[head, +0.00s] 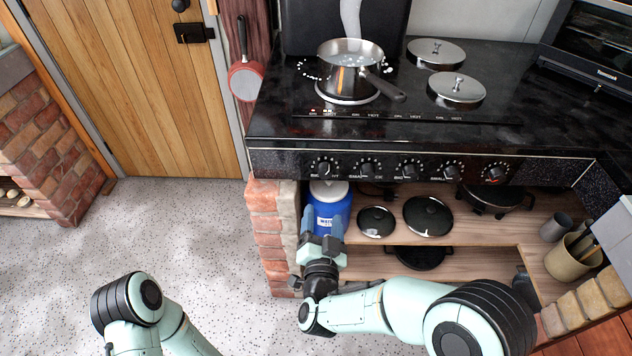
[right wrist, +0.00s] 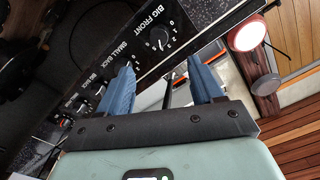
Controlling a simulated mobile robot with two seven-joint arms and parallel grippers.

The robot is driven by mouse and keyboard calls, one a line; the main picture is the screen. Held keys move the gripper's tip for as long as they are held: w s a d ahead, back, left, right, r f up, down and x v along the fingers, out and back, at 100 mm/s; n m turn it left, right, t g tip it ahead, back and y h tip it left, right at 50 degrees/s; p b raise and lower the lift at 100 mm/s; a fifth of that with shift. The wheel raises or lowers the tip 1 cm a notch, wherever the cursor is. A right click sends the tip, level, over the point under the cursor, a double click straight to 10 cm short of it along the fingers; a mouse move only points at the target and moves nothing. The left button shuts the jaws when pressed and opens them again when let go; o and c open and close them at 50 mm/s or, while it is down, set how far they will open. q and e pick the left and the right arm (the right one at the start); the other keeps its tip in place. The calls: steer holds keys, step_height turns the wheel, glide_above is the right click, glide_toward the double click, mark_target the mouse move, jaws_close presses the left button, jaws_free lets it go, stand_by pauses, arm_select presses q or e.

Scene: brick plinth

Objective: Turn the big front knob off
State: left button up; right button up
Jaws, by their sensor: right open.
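The big front knob (head: 323,167) is the leftmost black knob on the stove's front panel. In the right wrist view the knob (right wrist: 158,38) sits beside the printed words BIG FRONT, with numbers around it. Its exact setting is too small to read surely. My right gripper (head: 325,222) is open and empty, with its blue fingers pointing up toward the panel, below the knob. In the right wrist view the knob lies beyond the fingertips (right wrist: 162,66), roughly between them and apart from them. My left gripper is out of view; only part of my left arm shows.
A steel pot (head: 350,68) with bubbling contents stands on a burner above the knob. More knobs (head: 409,169) line the panel to the right. A blue jar (head: 322,207) is behind my right gripper, on the shelf with pan lids (head: 428,215). A red pan (head: 245,80) hangs at left.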

mark_target(325, 175)
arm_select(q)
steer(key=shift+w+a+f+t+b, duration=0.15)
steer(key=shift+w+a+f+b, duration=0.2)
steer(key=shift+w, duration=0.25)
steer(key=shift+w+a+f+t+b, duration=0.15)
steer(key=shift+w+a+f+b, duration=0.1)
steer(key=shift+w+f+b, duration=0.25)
arm_select(e)
steer(key=w, duration=1.3)
steer(key=shift+d, duration=0.1)
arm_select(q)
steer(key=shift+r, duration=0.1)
arm_select(e)
steer(key=c, duration=1.1)
